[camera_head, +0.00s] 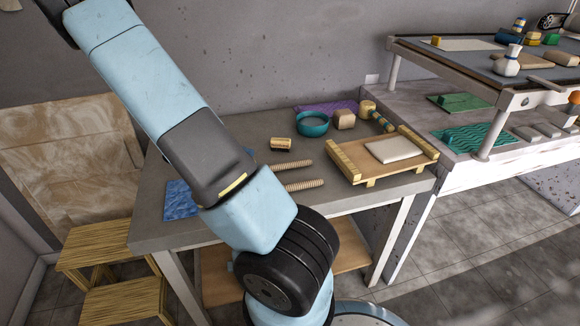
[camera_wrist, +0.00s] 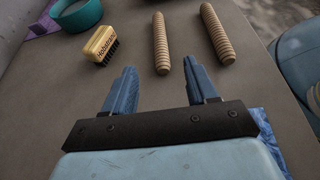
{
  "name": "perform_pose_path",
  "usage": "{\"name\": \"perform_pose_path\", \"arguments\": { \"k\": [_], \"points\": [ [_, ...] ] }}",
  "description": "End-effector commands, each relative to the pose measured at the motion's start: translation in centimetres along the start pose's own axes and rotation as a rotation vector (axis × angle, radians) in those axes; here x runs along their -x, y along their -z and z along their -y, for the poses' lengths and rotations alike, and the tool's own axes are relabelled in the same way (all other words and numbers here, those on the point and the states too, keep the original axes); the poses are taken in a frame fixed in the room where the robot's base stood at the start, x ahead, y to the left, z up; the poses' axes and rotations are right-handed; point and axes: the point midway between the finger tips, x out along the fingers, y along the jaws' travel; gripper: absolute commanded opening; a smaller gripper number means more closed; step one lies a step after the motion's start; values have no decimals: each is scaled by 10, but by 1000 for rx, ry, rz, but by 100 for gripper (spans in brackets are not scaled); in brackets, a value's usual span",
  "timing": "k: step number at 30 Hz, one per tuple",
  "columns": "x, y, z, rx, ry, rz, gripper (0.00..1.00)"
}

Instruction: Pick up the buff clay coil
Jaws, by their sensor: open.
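Two buff, ribbed, rod-like coils lie roughly side by side on the grey table. In the wrist view, the first coil (camera_wrist: 160,42) is beside the brush and the second coil (camera_wrist: 215,32) is to its right. The head view shows the first coil (camera_head: 292,165) farther back and the second coil (camera_head: 305,184) nearer, partly covered by my arm. My gripper (camera_wrist: 160,68) is open and empty. In the wrist view, the first coil's near end appears between the fingertips; their height above it is unclear. My arm hides the gripper in the head view.
A wooden brush (camera_wrist: 103,45) and teal bowl (camera_wrist: 77,12) lie left of the coils in the wrist view. A wooden board with a pale slab (camera_head: 394,149) stands to the right on the table (camera_head: 240,127). Blue textured material (camera_head: 180,203) lies at the table's left.

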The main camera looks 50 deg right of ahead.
Motion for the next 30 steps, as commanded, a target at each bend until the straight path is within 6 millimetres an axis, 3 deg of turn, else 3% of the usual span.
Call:
{"name": "perform_pose_path", "arguments": {
  "k": [7, 16, 24, 30],
  "points": [
    [-41, 0, 0, 0, 2, 0, 57],
    [-61, 1, 0, 0, 2, 0, 57],
    [-96, 6, 0, -1, 4, 1, 57],
    [-108, 6, 0, -1, 2, -1, 57]
  ]
}}
